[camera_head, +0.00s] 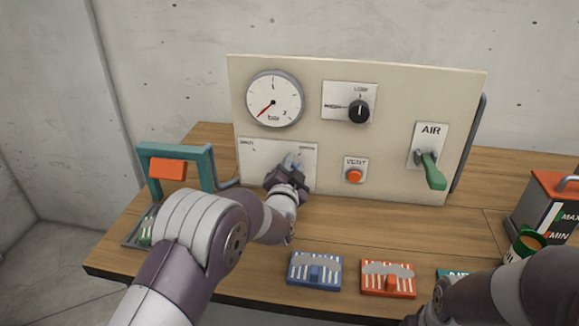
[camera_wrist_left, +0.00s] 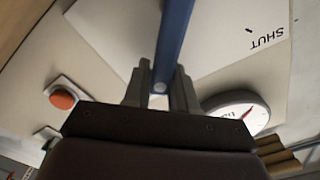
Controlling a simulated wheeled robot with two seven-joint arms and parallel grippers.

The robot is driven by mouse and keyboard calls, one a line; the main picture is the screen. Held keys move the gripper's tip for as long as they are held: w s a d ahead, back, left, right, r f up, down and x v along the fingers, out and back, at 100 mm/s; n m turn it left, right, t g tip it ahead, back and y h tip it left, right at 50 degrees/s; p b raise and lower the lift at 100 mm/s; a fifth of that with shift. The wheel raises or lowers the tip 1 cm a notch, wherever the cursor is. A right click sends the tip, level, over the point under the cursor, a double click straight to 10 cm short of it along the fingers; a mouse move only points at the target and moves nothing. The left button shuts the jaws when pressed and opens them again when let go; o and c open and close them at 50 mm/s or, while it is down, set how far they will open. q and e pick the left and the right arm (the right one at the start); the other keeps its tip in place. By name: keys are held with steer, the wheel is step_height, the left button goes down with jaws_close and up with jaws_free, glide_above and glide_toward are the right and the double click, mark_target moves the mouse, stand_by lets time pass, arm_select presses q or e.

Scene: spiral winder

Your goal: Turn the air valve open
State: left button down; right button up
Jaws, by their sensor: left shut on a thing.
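A white plate (camera_head: 255,165) on the lower left of the panel is marked SHUT at its left; the word at its right is too small to read surely. My left gripper (camera_head: 291,168) is at this plate, shut on a blue valve handle (camera_head: 294,159). In the left wrist view the long blue handle (camera_wrist_left: 175,38) runs between the fingers (camera_wrist_left: 161,88), with the SHUT mark off to its right. The handle's pivot is hidden. A green lever (camera_head: 431,172) under an AIR label points down at the panel's right. My right gripper (camera_head: 434,308) shows only partly at the bottom edge.
The pressure gauge (camera_head: 274,99) reads near its low end. A black knob (camera_head: 358,111) and a red VENT button (camera_head: 354,175) are on the panel. Blue (camera_head: 315,270) and orange (camera_head: 388,279) blocks lie in front. A teal frame (camera_head: 207,165) stands left, a dark tank (camera_head: 545,205) right.

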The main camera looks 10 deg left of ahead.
arm_select(q)
steer(key=shift+f, duration=0.15)
stand_by(0.3)
steer(key=c, duration=1)
jaws_free()
steer(key=shift+d, duration=0.1)
steer(key=s, duration=1.2)
steer(key=shift+s+a, duration=0.25)
steer(key=shift+s, duration=0.1)
